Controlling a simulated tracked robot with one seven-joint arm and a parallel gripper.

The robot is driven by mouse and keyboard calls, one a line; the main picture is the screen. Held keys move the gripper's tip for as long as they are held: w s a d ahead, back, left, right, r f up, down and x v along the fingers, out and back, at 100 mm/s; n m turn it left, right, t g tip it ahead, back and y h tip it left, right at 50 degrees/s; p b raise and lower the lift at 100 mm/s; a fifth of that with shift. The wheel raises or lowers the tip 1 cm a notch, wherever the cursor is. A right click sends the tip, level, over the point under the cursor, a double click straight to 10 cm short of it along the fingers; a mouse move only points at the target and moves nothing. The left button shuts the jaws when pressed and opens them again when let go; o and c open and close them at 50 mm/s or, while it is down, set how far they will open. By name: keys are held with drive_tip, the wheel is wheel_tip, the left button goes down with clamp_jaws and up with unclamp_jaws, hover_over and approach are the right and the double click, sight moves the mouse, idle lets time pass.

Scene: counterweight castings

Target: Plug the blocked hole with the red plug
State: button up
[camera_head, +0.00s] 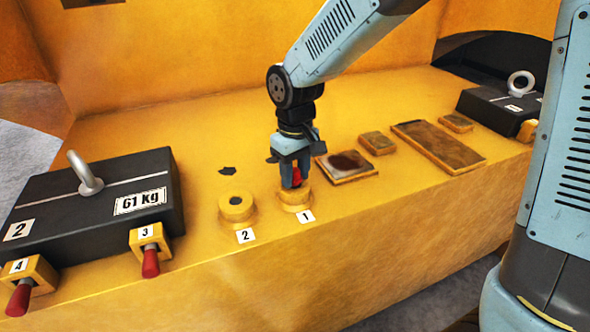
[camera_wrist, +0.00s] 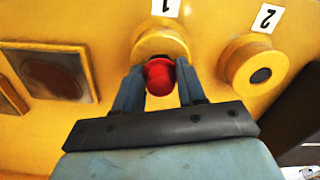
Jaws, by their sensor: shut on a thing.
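The red plug (camera_wrist: 159,77) is between the fingers of my gripper (camera_wrist: 160,88), which is shut on it. In the head view my gripper (camera_head: 293,172) points down over the round yellow boss labelled 1 (camera_head: 296,200), and a bit of red shows between the fingers. The plug's lower end is at the boss opening; the fingers and plug hide how deep it sits. The boss labelled 2 (camera_head: 237,207) stands beside it to the left, with a dark open hole. Red plugs also show at the holder labelled 3 (camera_head: 150,262) and the holder labelled 4 (camera_head: 20,298).
A black 61 kg block (camera_head: 90,215) with a lifting ring stands at the left. A framed dark plate (camera_head: 346,166) lies right of boss 1, and a larger flat plate (camera_head: 440,145) lies beyond. Another black block (camera_head: 500,105) sits at the far right.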

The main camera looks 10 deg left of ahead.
drive_tip(key=shift+f, duration=0.45)
drive_tip(key=shift+r, duration=0.2)
drive_tip(key=shift+r, duration=0.75)
drive_tip(key=shift+f, duration=0.95)
idle(1.3)
drive_tip(key=shift+r, duration=0.2)
drive_tip(key=shift+r, duration=0.75)
drive_tip(key=shift+s+f, duration=0.1)
drive_tip(key=shift+f, duration=0.85)
idle(1.5)
